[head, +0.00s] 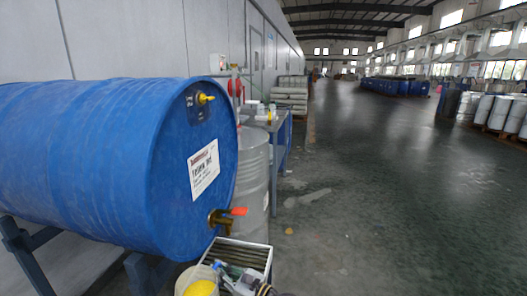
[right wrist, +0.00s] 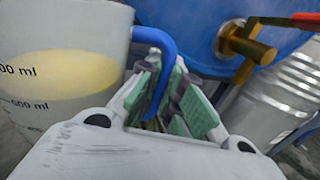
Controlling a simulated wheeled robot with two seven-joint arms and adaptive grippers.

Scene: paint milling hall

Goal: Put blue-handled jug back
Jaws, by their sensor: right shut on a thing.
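The blue-handled jug (right wrist: 62,30) is a translucent white measuring jug with ml marks and pale yellow liquid inside. It fills the left of the right wrist view. Its blue handle (right wrist: 160,48) runs down between the green-padded fingers of my right gripper (right wrist: 168,95), which is shut on it. In the head view the jug (head: 183,277) shows at the bottom edge, partly cut off, with yellow inside, and my right gripper (head: 233,279) is just right of it. My left gripper is not in view.
A large blue drum (head: 110,150) lies on a blue stand (head: 18,250); its brass tap with a red lever (head: 228,214) is above the jug. A grated tray (head: 238,249) sits below the tap. A grey drum (head: 252,175) stands behind.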

